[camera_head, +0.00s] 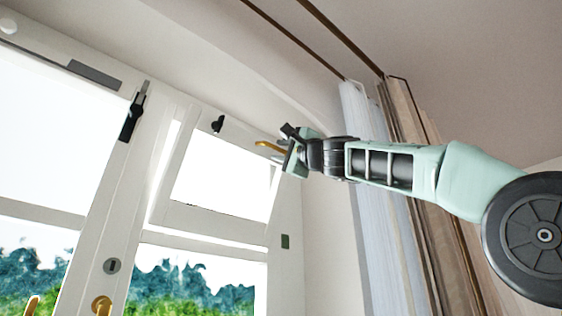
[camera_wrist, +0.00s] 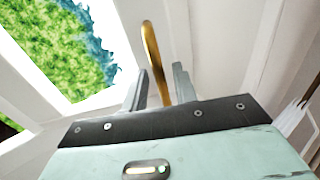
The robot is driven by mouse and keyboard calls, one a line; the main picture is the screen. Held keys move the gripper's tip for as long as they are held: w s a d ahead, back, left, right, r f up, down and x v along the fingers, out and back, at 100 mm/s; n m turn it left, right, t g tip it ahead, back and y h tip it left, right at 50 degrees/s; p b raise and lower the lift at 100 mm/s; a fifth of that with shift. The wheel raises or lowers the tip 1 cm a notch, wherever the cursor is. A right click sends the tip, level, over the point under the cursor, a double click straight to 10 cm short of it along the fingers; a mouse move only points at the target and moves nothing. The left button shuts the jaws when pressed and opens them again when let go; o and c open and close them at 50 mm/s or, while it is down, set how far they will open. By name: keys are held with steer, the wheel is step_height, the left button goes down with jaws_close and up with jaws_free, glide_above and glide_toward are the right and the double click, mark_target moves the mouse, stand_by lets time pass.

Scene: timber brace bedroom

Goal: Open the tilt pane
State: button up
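The tilt pane (camera_head: 222,172) is the small white-framed upper sash of the window. It stands out of line with its surround, with bright gaps at its left side and along its bottom. Its gold handle (camera_head: 268,147) is at the upper right of the sash. My gripper (camera_head: 289,150) is at the right end of this handle. In the wrist view the curved gold handle (camera_wrist: 151,48) runs down between the fingers of my gripper (camera_wrist: 161,88), which are close on both sides of it. The handle's lower end is partly hidden between the fingers.
A taller window sash (camera_head: 40,130) with a black latch (camera_head: 132,115) is at the left. A fixed lower pane (camera_head: 195,285) lies below the tilt pane. A white curtain (camera_head: 372,200) and a brown curtain (camera_head: 408,110) hang behind my arm at the right.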

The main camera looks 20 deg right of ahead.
steer(key=b+v, duration=0.9)
steer(key=v, duration=0.8)
steer(key=shift+b, duration=0.3)
